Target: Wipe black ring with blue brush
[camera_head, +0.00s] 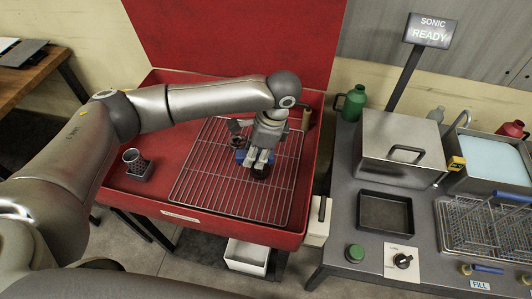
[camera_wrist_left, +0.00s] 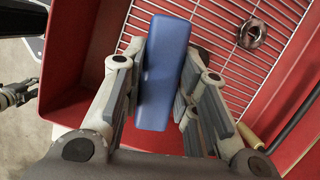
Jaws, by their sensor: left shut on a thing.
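My left gripper (camera_head: 257,160) is shut on the blue brush (camera_head: 240,156), over the wire rack in the red tub. In the left wrist view, the brush's long blue block (camera_wrist_left: 163,72) lies between the two fingers of the left gripper (camera_wrist_left: 160,95). Its bristles are hidden. The dark, shiny black ring (camera_wrist_left: 253,34) is on the rack at the upper right of the wrist view, apart from the brush. In the head view the arm partly crowds this area. My right gripper is not in view.
The wire rack (camera_head: 195,190) fills much of the red tub (camera_head: 150,212). A dark metal cup-like holder (camera_head: 138,165) stands at the tub's left. The grey bench at right carries a lidded metal box (camera_head: 385,140) and a dark tray (camera_head: 385,212).

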